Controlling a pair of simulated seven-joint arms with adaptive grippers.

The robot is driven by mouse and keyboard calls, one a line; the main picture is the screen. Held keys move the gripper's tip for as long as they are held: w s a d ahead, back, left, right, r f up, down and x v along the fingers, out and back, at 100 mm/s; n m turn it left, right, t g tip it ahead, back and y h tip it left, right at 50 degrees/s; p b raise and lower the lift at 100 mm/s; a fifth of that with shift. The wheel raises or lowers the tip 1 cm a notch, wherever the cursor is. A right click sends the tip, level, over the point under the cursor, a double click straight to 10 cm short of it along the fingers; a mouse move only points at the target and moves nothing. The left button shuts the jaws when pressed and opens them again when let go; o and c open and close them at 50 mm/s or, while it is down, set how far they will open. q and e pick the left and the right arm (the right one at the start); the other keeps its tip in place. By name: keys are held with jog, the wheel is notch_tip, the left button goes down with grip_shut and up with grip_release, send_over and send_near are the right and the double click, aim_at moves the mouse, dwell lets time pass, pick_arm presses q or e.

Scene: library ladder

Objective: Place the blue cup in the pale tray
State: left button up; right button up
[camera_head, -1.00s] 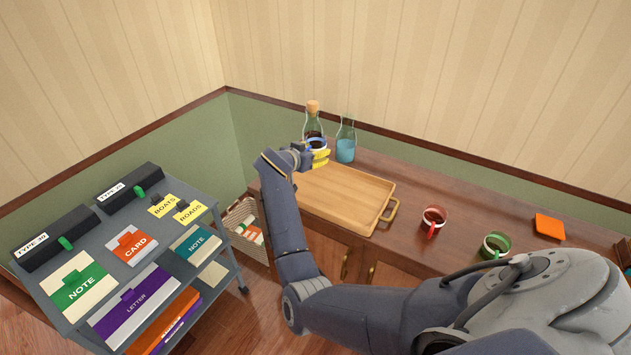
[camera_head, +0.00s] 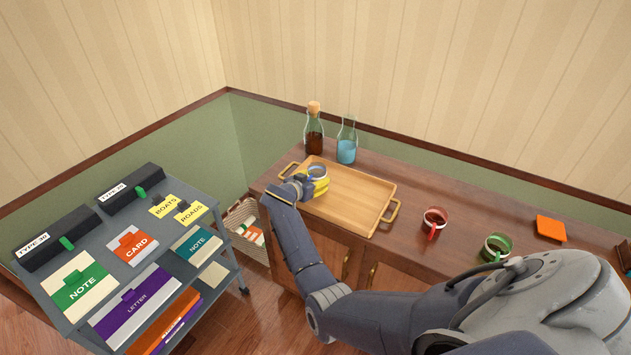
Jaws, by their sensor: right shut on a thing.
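The pale wooden tray (camera_head: 352,195) with brass-coloured handles lies on the brown cabinet top. My right gripper (camera_head: 318,183), with yellow fingers, is shut on the blue cup (camera_head: 317,171) over the tray's left part. Only the cup's rim and upper part show; the fingers hide the rest. I cannot tell whether the cup's base touches the tray. My left gripper is not in view.
A corked bottle of dark liquid (camera_head: 314,135) and a glass carafe of blue liquid (camera_head: 347,144) stand behind the tray. A red cup (camera_head: 434,222), a green cup (camera_head: 496,248) and an orange square (camera_head: 551,229) are to its right. A grey cart (camera_head: 110,240) stands left.

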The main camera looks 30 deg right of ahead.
jog(key=shift+f, duration=0.2)
jog(key=o, duration=1.2)
jog(key=shift+o, duration=0.2)
jog(key=shift+v, duration=2.8)
jog(key=shift+d+r, duration=0.1)
